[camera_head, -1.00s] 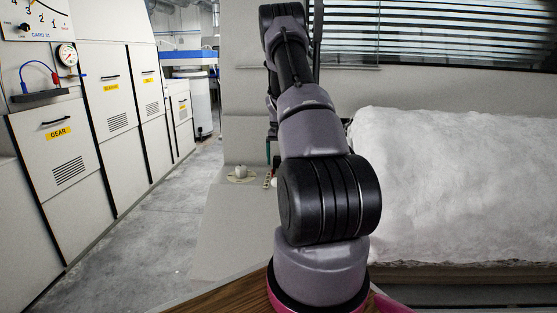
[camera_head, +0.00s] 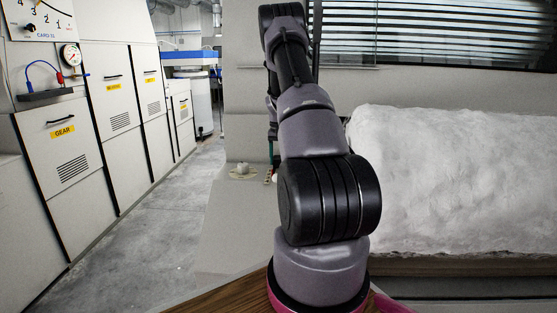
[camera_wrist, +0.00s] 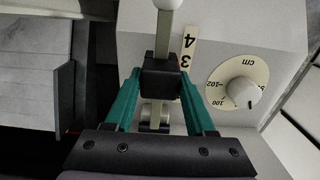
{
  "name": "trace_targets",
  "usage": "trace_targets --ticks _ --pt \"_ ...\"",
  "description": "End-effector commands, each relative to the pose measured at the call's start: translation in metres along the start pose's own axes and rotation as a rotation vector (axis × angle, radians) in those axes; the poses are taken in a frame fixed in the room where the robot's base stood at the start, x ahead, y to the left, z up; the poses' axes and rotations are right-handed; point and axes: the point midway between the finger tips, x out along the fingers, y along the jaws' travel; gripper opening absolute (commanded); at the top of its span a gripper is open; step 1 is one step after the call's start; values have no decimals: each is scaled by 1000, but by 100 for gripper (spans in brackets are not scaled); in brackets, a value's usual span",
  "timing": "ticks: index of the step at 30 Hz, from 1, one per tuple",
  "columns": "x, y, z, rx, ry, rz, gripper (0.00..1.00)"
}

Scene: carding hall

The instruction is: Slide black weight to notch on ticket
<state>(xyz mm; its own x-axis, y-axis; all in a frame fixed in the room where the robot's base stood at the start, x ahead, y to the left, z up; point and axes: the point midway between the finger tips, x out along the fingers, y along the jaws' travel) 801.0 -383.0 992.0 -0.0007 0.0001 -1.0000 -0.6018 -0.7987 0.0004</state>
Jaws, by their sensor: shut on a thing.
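In the wrist view my gripper (camera_wrist: 160,72) has its teal fingers closed on both sides of the black weight (camera_wrist: 161,84). The weight is a block around a pale bar (camera_wrist: 164,40) that ends in a white ball (camera_wrist: 168,4). Beside the bar, to the right, lies a white strip with the digits 4 and 3 (camera_wrist: 188,50); the weight is near the 3. Any lower digits are hidden by the weight and fingers. I cannot tell whether this strip is the ticket. In the head view my arm hides the weight.
A white fleecy mass (camera_head: 450,185) lies on the right. Grey cabinets (camera_head: 60,165) line the left, beside open floor (camera_head: 155,225).

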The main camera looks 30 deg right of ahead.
Motion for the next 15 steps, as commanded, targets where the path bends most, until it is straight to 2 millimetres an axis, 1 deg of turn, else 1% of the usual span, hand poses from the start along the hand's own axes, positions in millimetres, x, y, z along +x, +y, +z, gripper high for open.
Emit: trace_targets --ticks 5,6,8,15 --pt "0 0 0 1 1 0 0" --pt "0 0 0 1 1 0 63" --pt "0 0 0 1 1 0 85" --pt "0 0 0 1 1 0 85"
